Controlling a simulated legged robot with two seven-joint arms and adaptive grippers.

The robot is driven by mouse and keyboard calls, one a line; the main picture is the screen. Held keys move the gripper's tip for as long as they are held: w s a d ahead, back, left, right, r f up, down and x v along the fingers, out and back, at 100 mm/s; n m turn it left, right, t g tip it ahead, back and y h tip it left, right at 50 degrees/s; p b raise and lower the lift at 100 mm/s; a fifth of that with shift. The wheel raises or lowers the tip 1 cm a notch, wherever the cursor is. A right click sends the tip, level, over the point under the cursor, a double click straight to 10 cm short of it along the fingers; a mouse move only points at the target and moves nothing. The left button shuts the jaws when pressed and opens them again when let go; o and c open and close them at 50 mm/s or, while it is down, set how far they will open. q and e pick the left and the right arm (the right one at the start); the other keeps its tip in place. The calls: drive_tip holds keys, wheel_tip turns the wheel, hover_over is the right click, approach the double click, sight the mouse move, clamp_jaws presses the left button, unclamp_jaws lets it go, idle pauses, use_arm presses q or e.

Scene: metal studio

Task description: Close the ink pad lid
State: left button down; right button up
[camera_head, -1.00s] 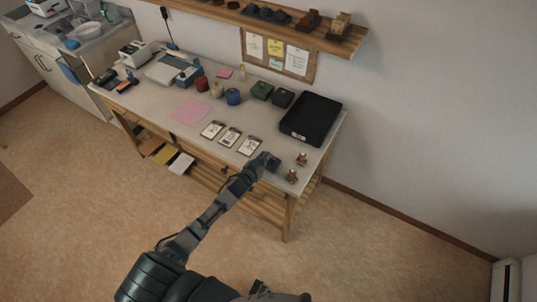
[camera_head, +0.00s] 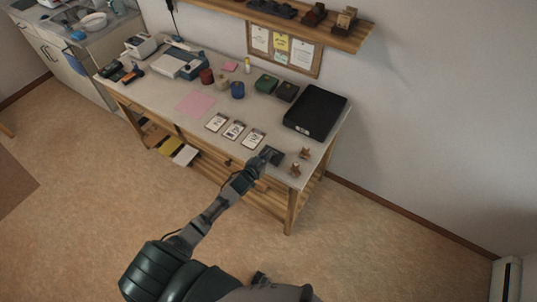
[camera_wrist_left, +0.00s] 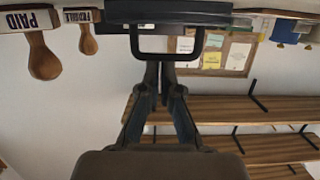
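The ink pad (camera_head: 276,154) is a small dark flat shape at the table's front right. It is too small there to show its lid clearly. My left gripper (camera_head: 265,155) is at its left edge. The left wrist view is upside down. In it, a dark slab with a black loop (camera_wrist_left: 168,57) hangs from the top edge, and I cannot tell whether this is the lid. My left gripper's fingertips (camera_wrist_left: 162,70) are close together at that loop, with no object visible between them. Contact is unclear. My right gripper does not show.
Two wooden stamps (camera_head: 295,169) stand right of the pad, and one reads PAID (camera_wrist_left: 44,58). A black tray (camera_head: 315,112) lies behind. Several cards (camera_head: 234,131) lie to the left. Green and dark boxes (camera_head: 266,83) stand farther back. A shelf (camera_head: 280,20) hangs above.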

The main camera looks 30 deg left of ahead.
use_arm(q)
drive_tip(key=shift+s+d+f, duration=0.1)
drive_tip(key=shift+s+f, duration=0.2)
drive_tip(key=shift+f, duration=0.45)
drive_tip(key=r+p, duration=0.2)
drive_tip(key=w+r+p, duration=0.1)
drive_tip(key=r+p, duration=0.1)
drive_tip(key=r, duration=0.1)
drive_tip(key=shift+w, duration=0.1)
drive_tip(key=s+a+f+b, duration=0.1)
drive_tip(key=s, duration=0.8)
drive_tip(key=shift+s+f, duration=0.2)
drive_tip(key=shift+s, duration=0.15)
drive_tip(key=shift+f, duration=0.1)
